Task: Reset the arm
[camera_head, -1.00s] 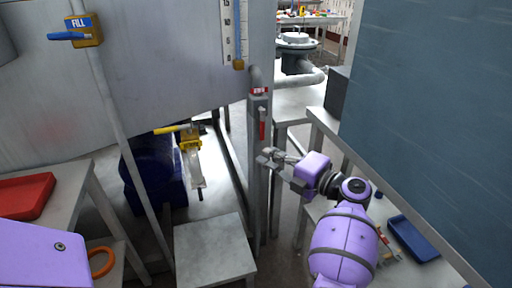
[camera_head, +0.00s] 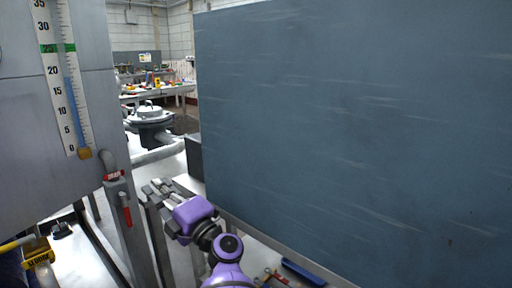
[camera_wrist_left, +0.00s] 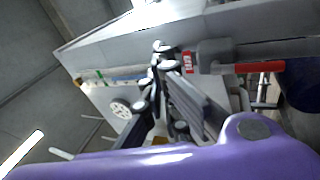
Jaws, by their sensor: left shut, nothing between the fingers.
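My left gripper (camera_head: 158,188) shows in the head view at the lower left, on a purple arm that rises from the bottom edge. It is shut and empty, just right of a red-handled valve (camera_head: 125,209) on a grey pipe, and appears apart from it. In the left wrist view the dark linked fingers (camera_wrist_left: 163,55) are close together, with nothing between them. The red valve handle shows there too (camera_wrist_left: 260,66), right of the fingers. My right gripper is in neither view.
A large blue-grey panel (camera_head: 350,130) fills the right side. A tank with a level scale (camera_head: 62,80) stands at the left, and a yellow valve tag (camera_head: 40,259) is at lower left. A blue tray (camera_head: 303,272) lies near the bottom. A cluttered table stands far behind.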

